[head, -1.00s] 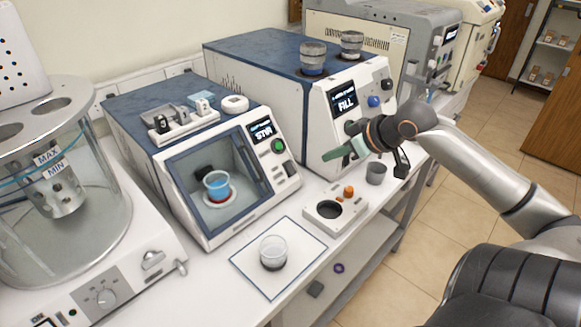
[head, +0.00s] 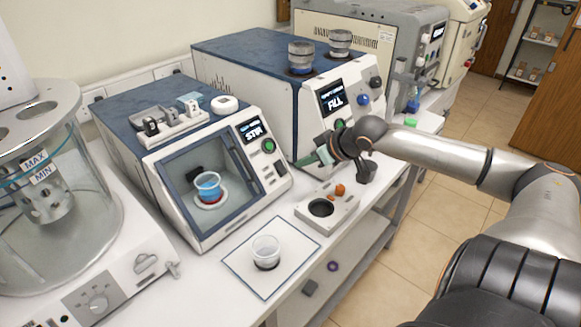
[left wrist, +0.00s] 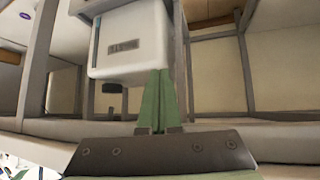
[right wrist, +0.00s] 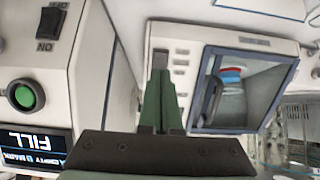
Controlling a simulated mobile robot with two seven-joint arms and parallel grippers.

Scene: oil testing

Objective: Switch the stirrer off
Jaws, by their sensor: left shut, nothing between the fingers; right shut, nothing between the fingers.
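The stirrer (head: 222,135) is the blue-topped white box with a lit "STIR" display (head: 251,130), a green button (head: 268,146) and a dark switch (head: 281,169) on its right front panel. Behind its window, a beaker (head: 208,184) holds blue and red contents. My right gripper (head: 306,160) is shut and empty, its green fingertips just right of that panel, apart from it as far as I can tell. In the right wrist view, the shut fingers (right wrist: 160,72) lie beside the stirrer's window (right wrist: 248,90). My left gripper (left wrist: 159,75) is shut and empty, outside the head view.
The "FILL" machine (head: 232,58) stands right behind my right gripper, with its own green button (right wrist: 22,95) and on/off switch (right wrist: 48,28). A white block with a round hole (head: 338,213) and a cup (head: 266,250) on a mat (head: 290,232) stand in front.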

